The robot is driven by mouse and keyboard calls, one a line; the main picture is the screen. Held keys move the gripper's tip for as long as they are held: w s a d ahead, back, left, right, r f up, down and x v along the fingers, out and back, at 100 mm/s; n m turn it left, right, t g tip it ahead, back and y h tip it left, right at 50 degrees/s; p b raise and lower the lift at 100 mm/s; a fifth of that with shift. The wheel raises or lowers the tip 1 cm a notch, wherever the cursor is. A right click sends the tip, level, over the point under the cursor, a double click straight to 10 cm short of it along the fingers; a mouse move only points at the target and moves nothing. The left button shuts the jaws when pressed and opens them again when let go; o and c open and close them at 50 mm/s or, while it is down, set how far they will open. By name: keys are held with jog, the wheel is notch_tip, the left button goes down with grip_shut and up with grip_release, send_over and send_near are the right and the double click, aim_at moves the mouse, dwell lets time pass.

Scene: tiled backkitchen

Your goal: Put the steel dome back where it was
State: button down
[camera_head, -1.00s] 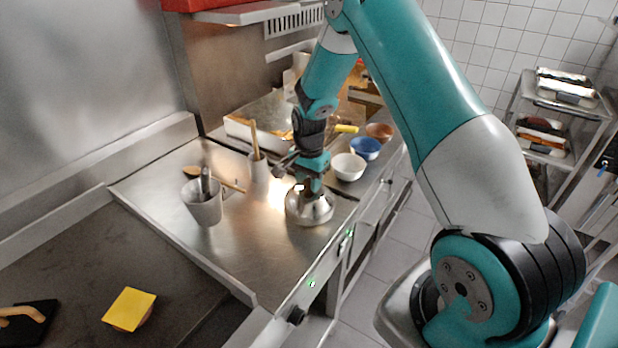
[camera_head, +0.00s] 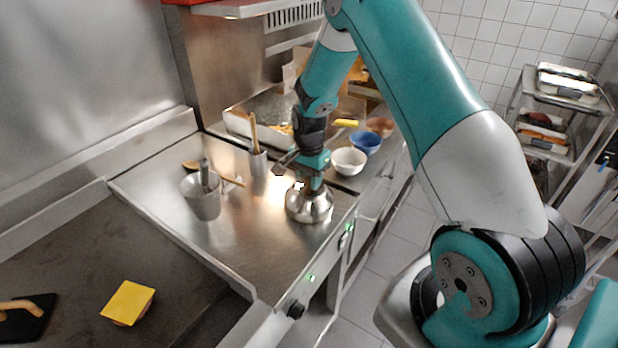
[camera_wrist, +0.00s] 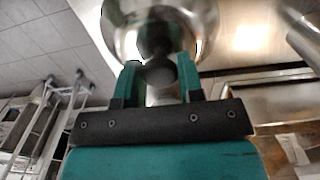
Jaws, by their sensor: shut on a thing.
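The steel dome (camera_head: 310,206) is a shiny round cover at the right front part of the steel counter (camera_head: 245,236). My gripper (camera_head: 309,182) is above it, shut on its knob. In the wrist view the dome (camera_wrist: 190,22) fills the top middle, and the two fingers of my gripper (camera_wrist: 159,75) stand on either side of the dark round knob. The dome looks upright and at or very near the counter top; I cannot tell whether its rim touches. What is under the dome is hidden.
A grey pot (camera_head: 205,197) with utensils and a holder (camera_head: 258,163) with a wooden handle stand left of the dome. A white bowl (camera_head: 348,161) and a blue bowl (camera_head: 366,142) are behind right.

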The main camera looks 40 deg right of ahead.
jog(key=shift+f, duration=0.1)
jog(key=c, duration=0.7)
grip_release()
notch_tip(320, 180, up, 17)
jog(key=b, duration=0.4)
jog(key=s+a+r+n+y, duration=0.1)
jog(key=s+a+r+n, duration=0.1)
jog(key=s+a+n, duration=0.3)
jog(key=s+a+r+n, duration=0.2)
jog(key=s+a+n, duration=0.1)
jog(key=a, duration=0.5)
jog(key=s+a+n+y, duration=0.1)
jog(key=s+a+n, duration=0.2)
jog(key=s, duration=0.3)
jog(key=s+a+n+y, duration=0.1)
jog(key=s+a+n, duration=0.3)
jog(key=s+n, duration=0.1)
jog(key=s+a+r+n+y, duration=0.1)
jog(key=s+a+n, duration=0.2)
jog(key=s, duration=0.4)
jog(key=shift+s+a+n, duration=0.2)
jog(key=shift+a+n, duration=0.1)
jog(key=shift+n, duration=0.2)
